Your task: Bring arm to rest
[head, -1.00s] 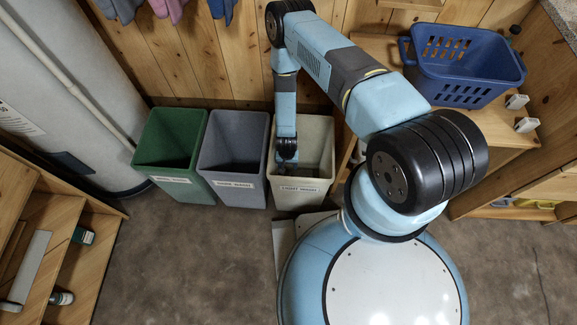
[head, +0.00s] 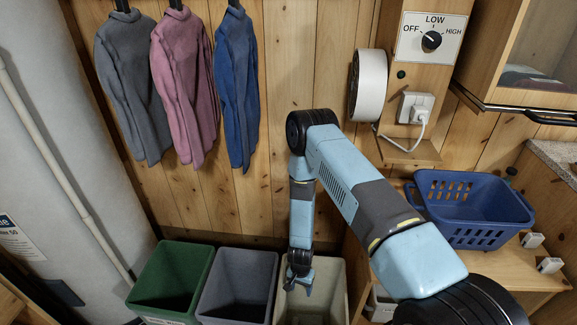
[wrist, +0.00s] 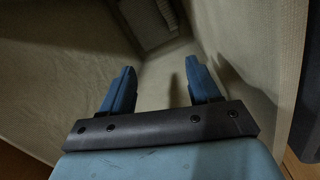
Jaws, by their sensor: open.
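My gripper (head: 300,284) hangs straight down at the mouth of the cream bin (head: 334,290) in the head view. In the wrist view my gripper (wrist: 160,88) is open, its two blue fingers apart with nothing between them. The pale inside walls of the cream bin (wrist: 75,60) surround the fingers in that view. My arm reaches from the lower right, bends at a high elbow and drops to the bin.
A green bin (head: 172,280) and a grey bin (head: 238,287) stand left of the cream bin. A blue basket (head: 478,210) sits on a wooden bench at right. Three garments, including a pink one (head: 185,90), hang behind. A dial panel (head: 431,40) and white round fixture (head: 369,85) are on the wall.

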